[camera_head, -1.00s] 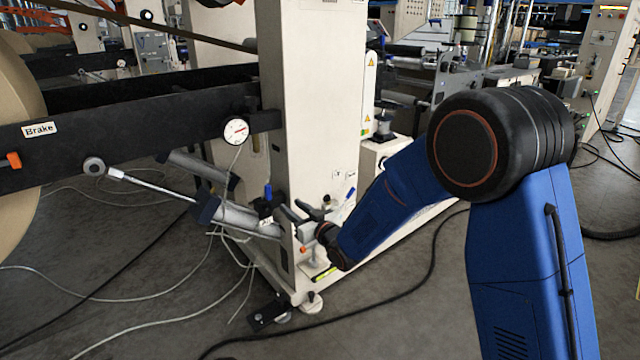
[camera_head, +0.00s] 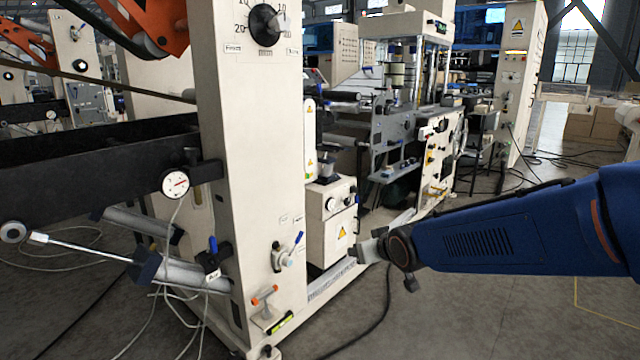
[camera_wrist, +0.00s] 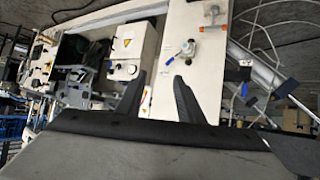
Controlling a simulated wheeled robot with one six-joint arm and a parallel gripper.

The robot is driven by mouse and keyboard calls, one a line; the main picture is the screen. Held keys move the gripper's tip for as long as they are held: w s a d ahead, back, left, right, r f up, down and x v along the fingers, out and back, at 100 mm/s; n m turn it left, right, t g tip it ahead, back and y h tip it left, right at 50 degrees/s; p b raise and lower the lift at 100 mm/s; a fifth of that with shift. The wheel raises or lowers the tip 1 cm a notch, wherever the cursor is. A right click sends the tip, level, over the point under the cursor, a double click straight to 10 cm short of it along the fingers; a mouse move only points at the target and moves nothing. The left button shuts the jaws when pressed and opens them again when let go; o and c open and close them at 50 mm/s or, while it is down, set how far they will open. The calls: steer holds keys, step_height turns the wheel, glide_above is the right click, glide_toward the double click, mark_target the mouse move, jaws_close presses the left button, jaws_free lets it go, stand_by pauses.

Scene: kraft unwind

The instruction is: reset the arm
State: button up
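My blue arm reaches in from the right edge of the head view. My gripper (camera_head: 362,250) is at its left end, small and side-on, right of the cream machine column (camera_head: 245,150) and in front of a white box with a warning sign (camera_head: 335,222). In the wrist view my gripper (camera_wrist: 159,80) shows two dark fingers spread apart with nothing between them. Beyond the fingers lie the column with its blue-handled valve (camera_wrist: 183,50) and the white box. I see no contact between gripper and machine.
The blue-handled valve (camera_head: 285,252) and an orange-handled clamp (camera_head: 265,295) stick out from the column. A round gauge (camera_head: 175,183) and a slanted cylinder (camera_head: 185,272) are at left. A dark cable (camera_head: 378,320) crosses the floor. The floor at lower right is mostly open.

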steer(key=s+d+m+g+h, duration=0.2)
steer(key=s+d, duration=1)
steer(key=s, duration=0.2)
steer(key=s+d+f+m+g, duration=0.1)
steer(key=s+d+g, duration=0.1)
steer(key=s, duration=0.7)
steer(key=s+d+f+m+g+h, duration=0.1)
steer(key=s+d+f, duration=0.1)
steer(key=s, duration=0.8)
steer(key=shift+s+d+g, duration=0.15)
steer(key=shift+d+g, duration=0.25)
steer(key=shift+d, duration=0.45)
